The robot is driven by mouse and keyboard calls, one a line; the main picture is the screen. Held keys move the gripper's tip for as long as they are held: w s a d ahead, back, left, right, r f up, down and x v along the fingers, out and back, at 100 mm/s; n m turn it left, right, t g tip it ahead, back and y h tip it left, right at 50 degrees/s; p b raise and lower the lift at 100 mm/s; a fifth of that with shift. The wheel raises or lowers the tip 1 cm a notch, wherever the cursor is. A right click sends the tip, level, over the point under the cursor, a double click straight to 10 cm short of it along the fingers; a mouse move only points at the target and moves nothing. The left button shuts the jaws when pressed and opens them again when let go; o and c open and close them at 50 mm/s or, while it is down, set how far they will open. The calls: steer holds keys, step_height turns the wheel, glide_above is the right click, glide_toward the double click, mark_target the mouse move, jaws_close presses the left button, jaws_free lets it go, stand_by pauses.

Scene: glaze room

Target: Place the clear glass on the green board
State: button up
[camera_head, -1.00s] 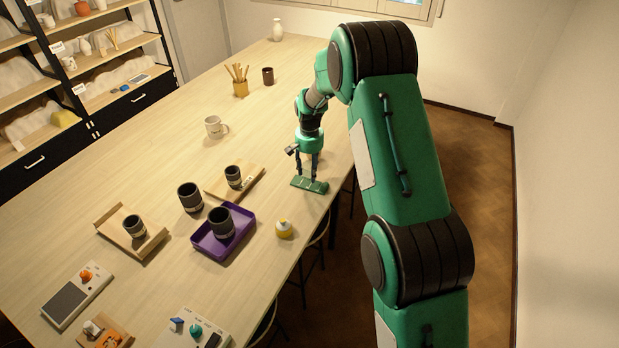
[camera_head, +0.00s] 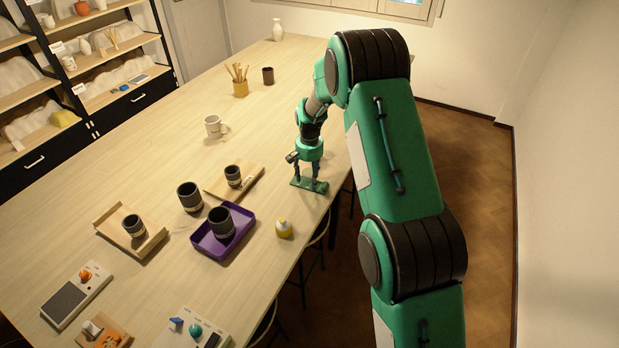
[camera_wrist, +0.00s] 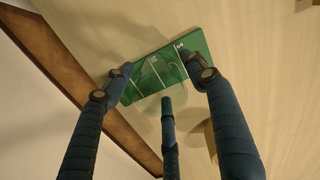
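The green board (camera_head: 294,182) lies near the right edge of the long table, below my gripper (camera_head: 309,178). In the wrist view the green board (camera_wrist: 196,42) shows white lines and marks. A faint, see-through round outline over the board there looks like the clear glass (camera_wrist: 160,84); it seems upright on the board, between my fingers. In the wrist view my gripper (camera_wrist: 160,66) has its fingers spread around that outline, with a gap visible on the left side. I cannot make out the glass in the head view.
Left of the board stand a wooden tray (camera_head: 250,184) with a dark cup, another dark cup (camera_head: 189,197) and a purple tray (camera_head: 239,244) holding a dark cup. A white mug (camera_head: 214,126) is further back.

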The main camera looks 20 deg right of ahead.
steer(key=shift+r, duration=0.1)
step_height(320, 180, up, 12)
steer(key=shift+p, duration=0.45)
stand_by(0.5)
steer(key=shift+r, duration=0.1)
stand_by(0.4)
steer(key=s+a+r+n+t, duration=0.1)
steer(key=s+a+r, duration=0.1)
steer(key=s+r, duration=0.95)
steer(key=s+a+r+n+t, duration=0.2)
steer(key=s+a+r, duration=0.1)
steer(key=s+r, duration=0.85)
steer(key=s+a+r+n+t, duration=0.1)
steer(key=s+r, duration=0.1)
steer(key=s, duration=1.1)
steer(key=s+a+r+n+t, duration=0.1)
steer(key=s+r, duration=0.1)
steer(key=s, duration=1.1)
steer(key=shift+s+a+t, duration=0.2)
steer(key=shift+s+t, duration=0.1)
steer(key=shift+s, duration=0.05)
